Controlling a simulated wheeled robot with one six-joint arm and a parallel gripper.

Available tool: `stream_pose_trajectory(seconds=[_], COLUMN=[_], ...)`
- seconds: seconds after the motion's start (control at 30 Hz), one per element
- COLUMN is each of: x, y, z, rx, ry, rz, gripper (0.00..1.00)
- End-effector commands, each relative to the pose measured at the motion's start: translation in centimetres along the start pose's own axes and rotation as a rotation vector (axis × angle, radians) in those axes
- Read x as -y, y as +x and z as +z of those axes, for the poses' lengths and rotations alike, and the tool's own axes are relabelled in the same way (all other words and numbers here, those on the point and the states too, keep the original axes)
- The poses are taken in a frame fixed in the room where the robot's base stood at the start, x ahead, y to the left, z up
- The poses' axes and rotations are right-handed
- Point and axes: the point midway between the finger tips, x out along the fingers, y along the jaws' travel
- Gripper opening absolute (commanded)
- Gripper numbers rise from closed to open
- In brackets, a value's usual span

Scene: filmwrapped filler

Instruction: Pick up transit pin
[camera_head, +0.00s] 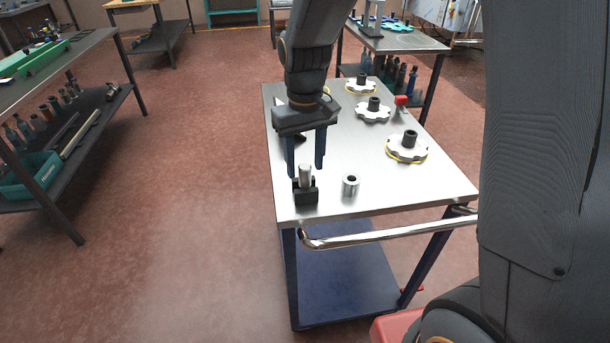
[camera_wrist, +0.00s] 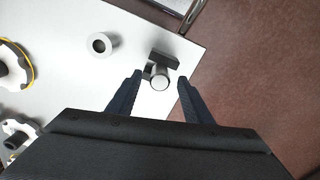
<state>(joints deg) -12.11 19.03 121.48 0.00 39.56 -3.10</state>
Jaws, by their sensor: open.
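The transit pin looks to be the silver cylinder (camera_head: 305,175) standing upright in a small black block (camera_head: 306,196) near the front left corner of the steel cart top. My gripper (camera_head: 306,172) points down over it, with its two dark blue fingers apart. In the wrist view, the pin's round top (camera_wrist: 159,82) shows just ahead of and between the fingertips (camera_wrist: 159,77), and the black block (camera_wrist: 165,58) lies beyond it. I see no finger touching the pin. How far the fingertips are above or behind it is hard to tell.
A hollow silver bushing (camera_head: 350,186) stands right of the block. White lobed knobs with dark hubs (camera_head: 408,148) (camera_head: 373,110) and a small red item (camera_head: 401,100) stand further back on the cart. A chrome handle (camera_head: 390,232) runs along the front edge. The cart's middle is clear.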

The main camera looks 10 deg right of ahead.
Motion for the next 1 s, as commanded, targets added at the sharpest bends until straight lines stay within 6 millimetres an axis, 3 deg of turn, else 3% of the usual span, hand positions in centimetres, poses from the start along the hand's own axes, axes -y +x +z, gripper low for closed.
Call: stream_pose_trajectory(seconds=[0.23,0.53,0.8,1.0], x=[0.0,0.0,0.0,0.0], y=[2.5,2.9,2.8,2.8], z=[-0.1,-0.2,-0.2,-0.2], rx=[0.001,-0.001,-0.001,-0.002], ry=[0.0,0.0,0.0,0.0], rz=[0.0,0.0,0.0,0.0], gripper=[0.46,0.46,0.01,0.0])
